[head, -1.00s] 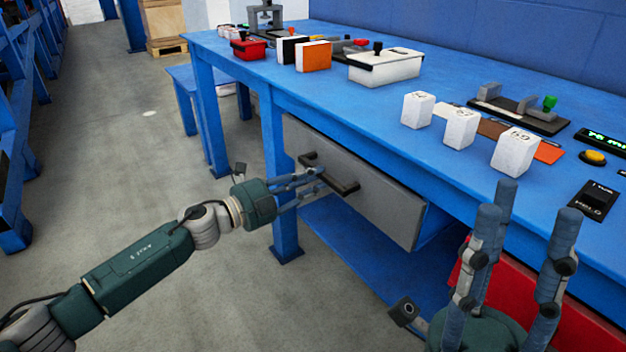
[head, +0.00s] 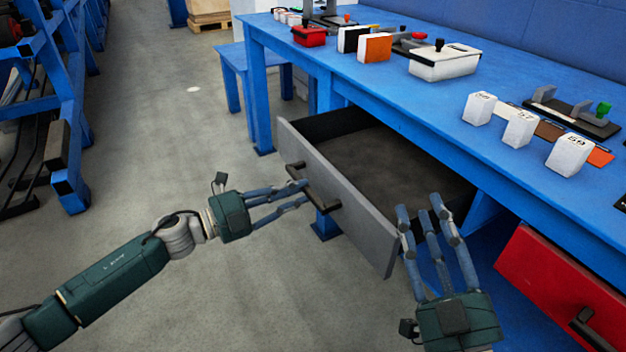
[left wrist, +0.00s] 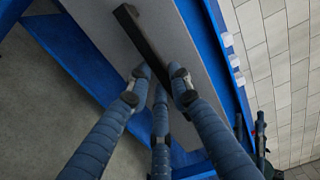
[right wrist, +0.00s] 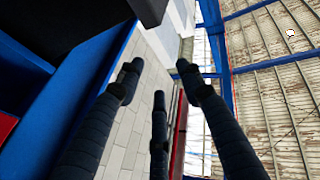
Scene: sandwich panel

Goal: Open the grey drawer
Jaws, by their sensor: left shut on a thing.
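The grey drawer (head: 345,205) is pulled well out from under the blue table, and its dark, empty-looking inside shows. Its black bar handle (head: 322,192) is on the front panel. My left gripper (head: 303,193) is shut on the handle. In the left wrist view the fingers (left wrist: 160,80) close around the black handle (left wrist: 145,42), with the grey front panel (left wrist: 100,25) behind it. My right gripper (head: 425,218) is open and empty, its fingers pointing up near the drawer's right end. In the right wrist view its fingers (right wrist: 158,85) are spread with nothing between them.
A red drawer (head: 560,290) with a black handle is at the lower right. The blue table (head: 440,105) holds white blocks (head: 520,128), a white lidded box (head: 445,62), an orange box (head: 375,47) and fixtures. A blue rack (head: 70,120) stands left; the floor between is clear.

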